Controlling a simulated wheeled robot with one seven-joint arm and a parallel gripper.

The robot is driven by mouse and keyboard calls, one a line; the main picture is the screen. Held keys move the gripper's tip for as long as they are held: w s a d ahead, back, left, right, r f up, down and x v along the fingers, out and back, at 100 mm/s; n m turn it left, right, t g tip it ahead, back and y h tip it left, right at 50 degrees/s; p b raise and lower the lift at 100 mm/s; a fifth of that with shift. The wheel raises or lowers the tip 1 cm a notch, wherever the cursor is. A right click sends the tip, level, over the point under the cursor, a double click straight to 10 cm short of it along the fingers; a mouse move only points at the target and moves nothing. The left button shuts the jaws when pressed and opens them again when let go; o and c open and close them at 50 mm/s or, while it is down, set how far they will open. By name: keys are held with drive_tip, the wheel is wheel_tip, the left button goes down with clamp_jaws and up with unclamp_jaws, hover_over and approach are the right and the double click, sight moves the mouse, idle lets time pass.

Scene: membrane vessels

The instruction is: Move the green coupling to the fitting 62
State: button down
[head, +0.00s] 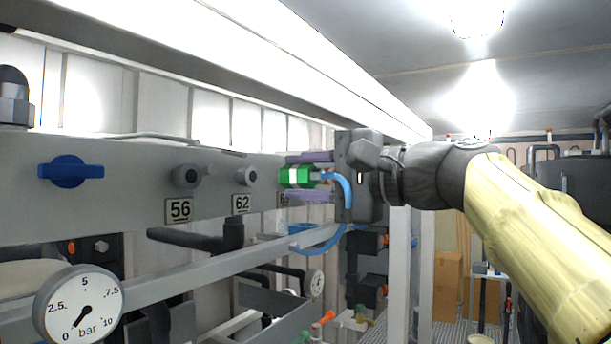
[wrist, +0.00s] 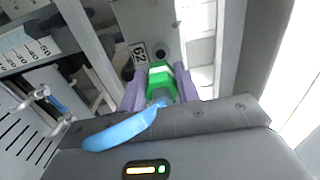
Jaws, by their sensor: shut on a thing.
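The green coupling (head: 297,177) has a white band and a blue hose (head: 346,190) behind it. My gripper (head: 308,177) is shut on it with its purple fingers above and below. In the wrist view the green coupling (wrist: 160,80) sits between the purple fingers (wrist: 163,90). The fitting 62 (head: 245,176) is a dark round port on the grey panel above its "62" plate, left of the coupling and apart from it in the head view. In the wrist view the fitting (wrist: 160,52) shows just beyond the coupling, beside its plate (wrist: 138,53).
Fitting 56 (head: 187,176) and a blue valve handle (head: 70,171) are further left on the panel (head: 120,200). Another number plate is partly hidden behind my gripper. A pressure gauge (head: 80,305) stands at the lower left. Pipes run below the panel.

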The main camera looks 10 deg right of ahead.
sight(283, 177)
drive_tip(key=p+x, duration=0.1)
drive_tip(key=x, duration=0.4)
drive_tip(key=shift+w, duration=0.1)
idle(0.7)
drive_tip(key=shift+b, duration=0.5)
idle(1.5)
drive_tip(key=shift+w+a, duration=0.1)
idle(0.4)
drive_tip(key=shift+a, duration=0.3)
drive_tip(key=shift+w, duration=0.15)
drive_tip(key=c, duration=0.9)
unclamp_jaws()
drive_tip(key=shift+a, duration=0.1)
drive_tip(key=shift+c, duration=0.2)
